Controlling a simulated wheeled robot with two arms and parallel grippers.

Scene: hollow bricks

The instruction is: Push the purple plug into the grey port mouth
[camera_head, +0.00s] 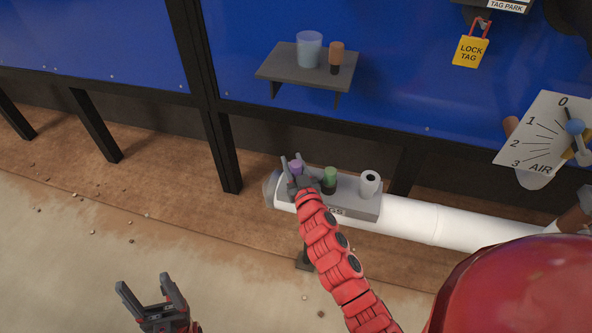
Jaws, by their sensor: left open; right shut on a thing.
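The purple plug (296,167) is at the left end of a grey block (345,198) lying along a white pipe. My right gripper (291,160) is shut on the purple plug. The gripper hides its lower part, so I cannot tell whether it still sits in the block. My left gripper (148,287) is open and empty at the lower left, well apart from the block. A pale grey cylinder (370,184) with a dark round hole stands at the block's right end. I cannot tell whether it is the grey port mouth.
A green plug (329,175) stands close right of the purple one. Above is a shelf (290,70) with a blue cup (309,50) and an orange-capped item (336,55). The white pipe (450,226) runs right. An AIR dial (545,140) is at right. The lower-left floor is open.

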